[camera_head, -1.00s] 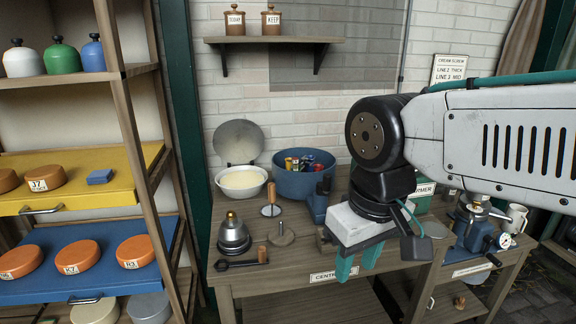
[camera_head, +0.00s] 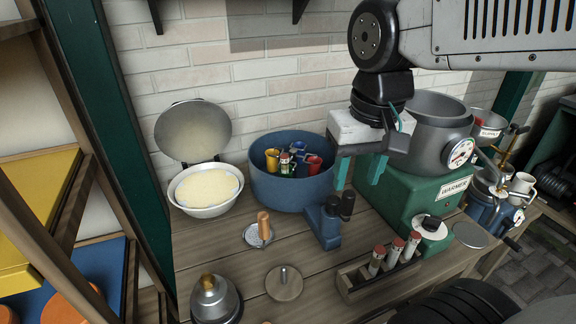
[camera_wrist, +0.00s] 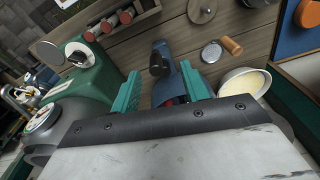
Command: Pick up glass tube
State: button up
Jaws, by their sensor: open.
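Several glass tubes (camera_head: 395,252) with red caps stand in a wooden rack (camera_head: 352,292) at the front right of the bench. They also show at the top of the wrist view (camera_wrist: 109,24).
A white bowl (camera_head: 206,208) with an open lid stands at the back left. A blue device with black eyepieces (camera_head: 325,222), a metal bell-shaped piece (camera_head: 215,298) and a round wooden disc (camera_head: 284,284) occupy the bench. The left shelf edge (camera_head: 45,225) is close by.

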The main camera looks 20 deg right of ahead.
jog(key=w+a+m, duration=0.1)
jog(key=w+m, duration=0.3)
jog(key=w, duration=0.9)
jog(key=m+g, duration=0.1)
jog(key=m, duration=0.2)
send_over(285, 155)
notch_tip(285, 155, down, 4)
jog(key=shift+f, duration=0.25)
notch_tip(285, 155, down, 6)
jog(key=shift+f, duration=0.55)
jog(key=shift+c, duration=0.4)
